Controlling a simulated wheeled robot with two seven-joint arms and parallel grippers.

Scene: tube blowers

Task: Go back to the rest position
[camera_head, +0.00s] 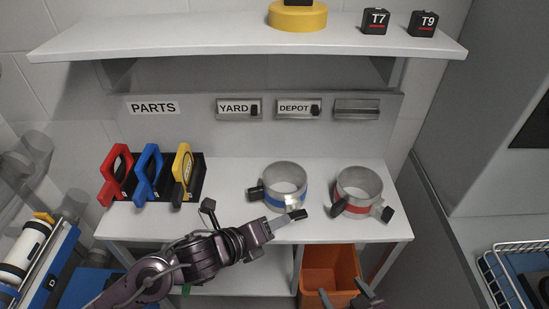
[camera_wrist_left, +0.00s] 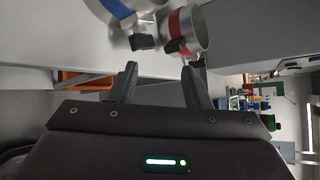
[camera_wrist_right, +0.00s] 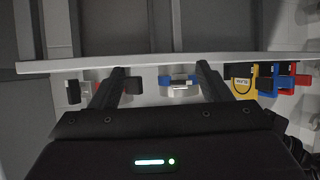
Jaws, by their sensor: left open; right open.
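My left gripper (camera_head: 278,230) is open and empty at the workbench's front edge, just in front of the blue-banded metal ring (camera_head: 285,183). Its jaws also stand apart in the left wrist view (camera_wrist_left: 159,68). My right gripper (camera_head: 348,293) is at the bottom of the head view, low in front of the orange bin. It is open with nothing between its fingers in the right wrist view (camera_wrist_right: 160,75). The red-banded ring (camera_head: 358,190) stands to the right of the blue one. Both rings rest on the workbench (camera_head: 230,215) and have black handles.
A black rack at the left holds red (camera_head: 116,175), blue (camera_head: 148,172) and yellow (camera_head: 182,175) tools. An orange bin (camera_head: 329,268) sits below the bench top. An upper shelf (camera_head: 200,35) carries a yellow disc and blocks marked T7 and T9. A wire basket (camera_head: 510,275) is at right.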

